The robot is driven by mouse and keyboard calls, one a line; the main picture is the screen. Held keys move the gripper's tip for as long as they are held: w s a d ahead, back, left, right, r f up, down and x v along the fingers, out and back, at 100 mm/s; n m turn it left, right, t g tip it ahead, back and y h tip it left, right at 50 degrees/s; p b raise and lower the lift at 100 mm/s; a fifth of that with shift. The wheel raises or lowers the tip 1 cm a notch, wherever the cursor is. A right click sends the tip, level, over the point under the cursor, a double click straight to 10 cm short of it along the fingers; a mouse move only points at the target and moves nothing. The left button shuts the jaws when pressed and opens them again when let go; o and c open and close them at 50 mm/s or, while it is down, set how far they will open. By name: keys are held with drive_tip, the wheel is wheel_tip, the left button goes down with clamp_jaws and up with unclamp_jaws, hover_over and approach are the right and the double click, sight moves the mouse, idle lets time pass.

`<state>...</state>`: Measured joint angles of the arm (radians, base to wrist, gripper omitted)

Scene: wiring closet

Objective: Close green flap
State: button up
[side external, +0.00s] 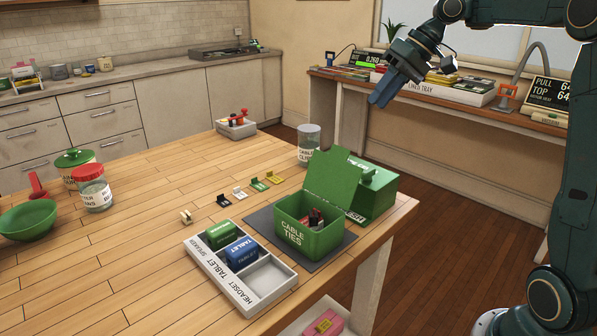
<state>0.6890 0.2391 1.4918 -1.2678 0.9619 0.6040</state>
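A green box labelled "CABLE TIES" (306,236) stands on a dark mat (263,222) near the right end of the wooden table. Its green flap (333,180) is raised, standing up at the back edge and leaning slightly back. Small dark and red items (314,218) lie inside the open box. My gripper (380,100) is up in the air above and to the right of the box, well apart from the flap, pointing down. Its fingers look close together, but at this angle I cannot tell whether they are open or shut.
A second green box (377,188) stands right behind the flap. A clear canister (308,145) stands behind, to the left. A divided tray (243,290) with green and blue items sits in front. Small coloured clips lie left of the box. The table's right edge (408,215) is close.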

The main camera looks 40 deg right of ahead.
hover_over(333, 173)
drive_tip(key=d, duration=0.3)
wheel_tip(333, 173, down, 11)
drive_tip(key=shift+f, duration=0.15)
drive_tip(key=shift+s+d, duration=0.1)
drive_tip(key=shift+s, duration=0.05)
clamp_jaws()
idle(1.3)
